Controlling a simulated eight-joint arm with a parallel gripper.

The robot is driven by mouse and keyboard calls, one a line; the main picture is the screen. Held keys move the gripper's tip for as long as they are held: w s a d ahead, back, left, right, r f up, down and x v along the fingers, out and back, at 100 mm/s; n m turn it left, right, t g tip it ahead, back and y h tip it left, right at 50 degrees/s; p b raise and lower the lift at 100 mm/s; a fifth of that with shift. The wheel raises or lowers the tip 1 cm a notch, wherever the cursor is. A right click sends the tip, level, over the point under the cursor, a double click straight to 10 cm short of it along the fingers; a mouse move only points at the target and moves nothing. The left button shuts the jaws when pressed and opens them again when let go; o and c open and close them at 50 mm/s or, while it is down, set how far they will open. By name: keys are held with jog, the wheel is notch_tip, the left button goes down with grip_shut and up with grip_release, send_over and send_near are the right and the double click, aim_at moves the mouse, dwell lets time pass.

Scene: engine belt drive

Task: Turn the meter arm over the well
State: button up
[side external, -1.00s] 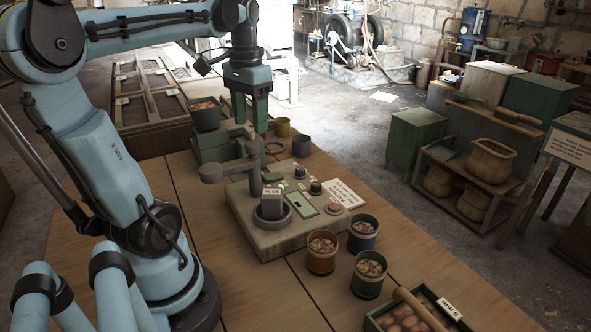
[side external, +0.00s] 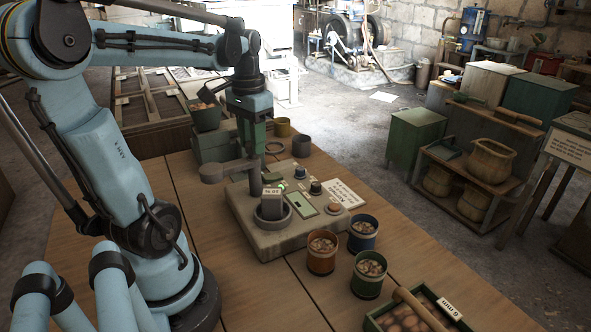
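The meter (side external: 268,238) is a beige box with a green panel, knobs and a lit green light, standing on the wooden bench. Its round well (side external: 271,214) is at the front, with a small labelled block in or over it. The meter arm (side external: 228,170) is a grey bar on a post, with its round end pointing left, away from the well. My gripper (side external: 253,150) points down at the arm's post end, behind or around it. Its green fingers overlap in this view, so I cannot tell whether they touch the arm or how far apart they are.
An orange cup (side external: 321,262), a blue cup (side external: 363,243) and a green cup (side external: 368,285) of pieces stand right of the meter. A tray (side external: 455,322) is at the front right. A scale-like box (side external: 212,147) bearing a green bucket (side external: 207,112) stands behind.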

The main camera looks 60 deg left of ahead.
grip_shut()
jog(key=shift+n, duration=0.3)
jog(key=n, duration=0.3)
jog(key=shift+n, duration=0.4)
jog(key=n, duration=0.8)
jog(key=shift+n, duration=2.7)
jog(key=o, duration=0.6)
grip_release()
